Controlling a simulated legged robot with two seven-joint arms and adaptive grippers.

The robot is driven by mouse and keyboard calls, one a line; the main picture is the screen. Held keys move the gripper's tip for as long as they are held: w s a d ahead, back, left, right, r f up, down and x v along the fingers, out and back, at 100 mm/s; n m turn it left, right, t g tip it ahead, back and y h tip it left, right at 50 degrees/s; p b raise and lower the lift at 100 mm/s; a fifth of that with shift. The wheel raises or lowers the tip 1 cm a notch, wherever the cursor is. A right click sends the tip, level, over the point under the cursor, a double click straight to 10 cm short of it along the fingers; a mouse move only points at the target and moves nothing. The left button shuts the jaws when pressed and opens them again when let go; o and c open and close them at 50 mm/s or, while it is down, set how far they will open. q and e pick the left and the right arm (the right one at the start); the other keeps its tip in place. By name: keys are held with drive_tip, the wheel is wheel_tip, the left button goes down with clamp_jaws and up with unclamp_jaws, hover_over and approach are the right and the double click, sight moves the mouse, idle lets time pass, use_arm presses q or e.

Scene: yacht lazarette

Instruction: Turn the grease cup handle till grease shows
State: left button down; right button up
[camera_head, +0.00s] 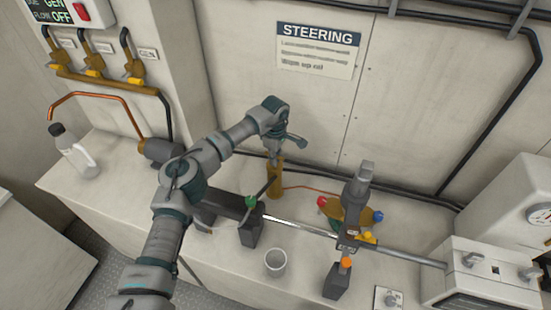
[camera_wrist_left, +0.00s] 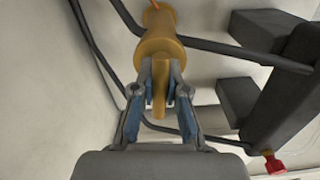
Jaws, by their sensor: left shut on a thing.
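The brass grease cup (camera_head: 275,182) stands upright on the pale bench below the steering sign, with a thin copper line running right from its base. My left gripper (camera_head: 276,156) is at its top, its arm reaching in from the lower left. In the left wrist view the brass body (camera_wrist_left: 156,40) fills the upper middle. A narrow brass handle (camera_wrist_left: 159,98) lies between the blue-padded fingertips of my left gripper (camera_wrist_left: 160,88), which is shut on it. I see no grease in either view. My right gripper is not in view.
A steel rod (camera_head: 310,227) crosses the bench, with a grey lever assembly (camera_head: 358,190) at its right. Brass valves (camera_head: 95,72) are on the left wall.

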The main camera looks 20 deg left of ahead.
use_arm(q)
drive_tip(key=shift+w+a+r+m, duration=0.1)
drive_tip(key=shift+w+r+m, duration=0.05)
drive_tip(key=shift+r+m, duration=0.3)
drive_tip(key=shift+f, duration=0.1)
drive_tip(key=c, duration=1.3)
unclamp_jaws()
drive_tip(key=shift+o, duration=1.1)
drive_tip(key=shift+f, duration=0.25)
wheel_tip(320, 180, up, 12)
drive_tip(key=shift+w, duration=0.1)
drive_tip(key=shift+c, duration=0.5)
